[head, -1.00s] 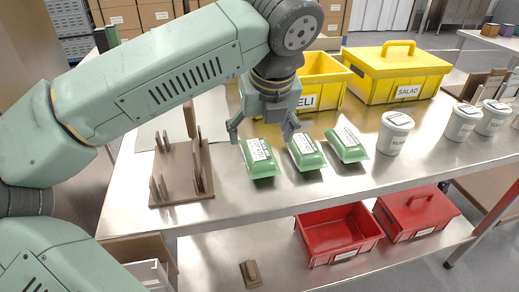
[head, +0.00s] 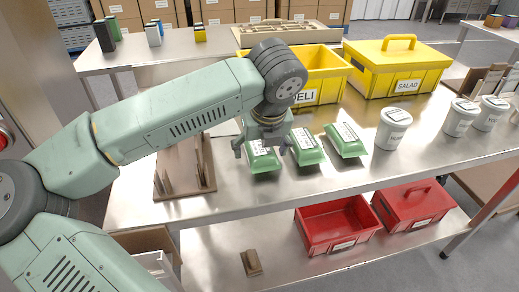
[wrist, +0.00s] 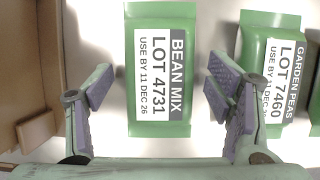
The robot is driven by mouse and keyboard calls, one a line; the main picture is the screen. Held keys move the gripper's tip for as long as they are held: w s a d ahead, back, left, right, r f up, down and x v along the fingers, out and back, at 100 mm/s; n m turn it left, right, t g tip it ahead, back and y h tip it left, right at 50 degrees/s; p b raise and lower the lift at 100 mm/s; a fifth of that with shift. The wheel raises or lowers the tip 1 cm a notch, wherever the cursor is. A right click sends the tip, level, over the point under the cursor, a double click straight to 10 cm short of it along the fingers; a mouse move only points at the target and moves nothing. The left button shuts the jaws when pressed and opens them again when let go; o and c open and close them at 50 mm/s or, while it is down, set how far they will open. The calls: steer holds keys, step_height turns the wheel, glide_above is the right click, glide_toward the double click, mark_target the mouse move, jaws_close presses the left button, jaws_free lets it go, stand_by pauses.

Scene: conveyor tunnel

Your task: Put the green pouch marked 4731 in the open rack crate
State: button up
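The green pouch marked LOT 4731, Bean Mix, (wrist: 150,120) lies label up on the steel table, centred ahead of my open fingers in the wrist view. It is the leftmost of three green pouches in the head view (head: 263,163). My gripper (head: 262,150) is open and empty above it, one finger to each side; the fingers also show in the wrist view (wrist: 159,95). I cannot tell the exact height gap. An open red crate (head: 338,246) stands on the lower shelf, empty. An open yellow crate marked DELI (head: 318,97) stands on the table behind the pouches.
The Garden Peas pouch, LOT 7460, (wrist: 270,75) lies close right of my right finger; a third green pouch (head: 345,141) is beyond. A brown wooden rack (head: 185,185) stands left. Lidded yellow (head: 398,70) and red (head: 415,205) crates and white tubs (head: 393,128) are to the right.

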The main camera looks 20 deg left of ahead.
steer(key=shift+r, duration=0.1)
steer(key=c, duration=1.4)
